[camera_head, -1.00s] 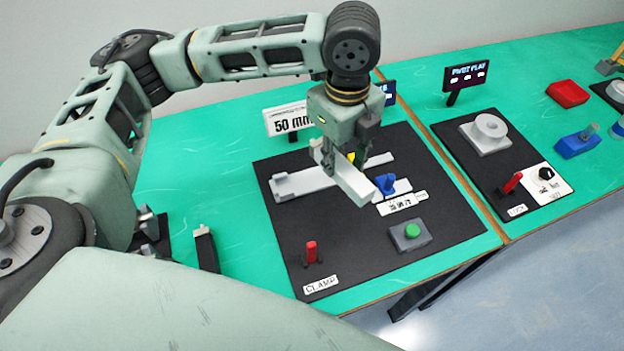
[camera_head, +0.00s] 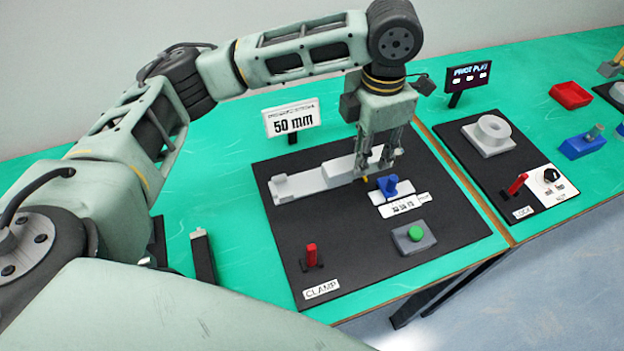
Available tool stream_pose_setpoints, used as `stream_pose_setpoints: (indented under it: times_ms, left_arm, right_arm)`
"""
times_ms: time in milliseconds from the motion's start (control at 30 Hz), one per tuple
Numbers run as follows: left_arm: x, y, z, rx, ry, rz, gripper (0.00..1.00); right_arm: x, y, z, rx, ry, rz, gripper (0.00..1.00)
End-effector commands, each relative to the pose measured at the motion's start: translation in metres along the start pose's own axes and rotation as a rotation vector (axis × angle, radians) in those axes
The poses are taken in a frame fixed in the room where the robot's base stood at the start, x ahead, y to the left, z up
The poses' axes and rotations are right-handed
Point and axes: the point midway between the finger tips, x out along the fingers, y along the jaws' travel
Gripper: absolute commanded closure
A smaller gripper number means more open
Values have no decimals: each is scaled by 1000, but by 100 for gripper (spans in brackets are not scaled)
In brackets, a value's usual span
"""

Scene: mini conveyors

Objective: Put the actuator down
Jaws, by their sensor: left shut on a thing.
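The actuator (camera_head: 341,171), a light grey block, is in the jaws of my left gripper (camera_head: 377,167). The gripper points down and is shut on it, hiding part of it. The block lies roughly in line with the long light grey fixture (camera_head: 300,184) on the black board, at or just above its right part. I cannot tell whether it touches the fixture. My right gripper is not in view.
A blue part (camera_head: 388,186) stands just in front of the gripper. The board (camera_head: 350,235) also bears a red clamp lever (camera_head: 311,255) and a green button (camera_head: 415,233). A "50 mm" sign (camera_head: 292,119) stands behind. A second station lies to the right.

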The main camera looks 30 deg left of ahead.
Motion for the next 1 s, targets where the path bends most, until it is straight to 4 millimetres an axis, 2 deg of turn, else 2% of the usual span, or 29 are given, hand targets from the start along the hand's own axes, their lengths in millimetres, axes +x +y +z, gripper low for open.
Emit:
stream_pose_setpoints:
  times_ms: [167,400,600,767,1000]
  left_arm:
    - [11,16,-14,23,4,-1,100]
    - [43,57,-51,20,5,0,100]
    - [64,81,-71,23,1,-1,100]
    - [72,87,-77,26,0,-1,100]
    - [103,87,-77,26,1,0,100]
  right_arm:
    - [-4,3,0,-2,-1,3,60]
    - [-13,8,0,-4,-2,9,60]
    - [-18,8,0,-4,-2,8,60]
    - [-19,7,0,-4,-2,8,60]
    - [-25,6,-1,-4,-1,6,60]
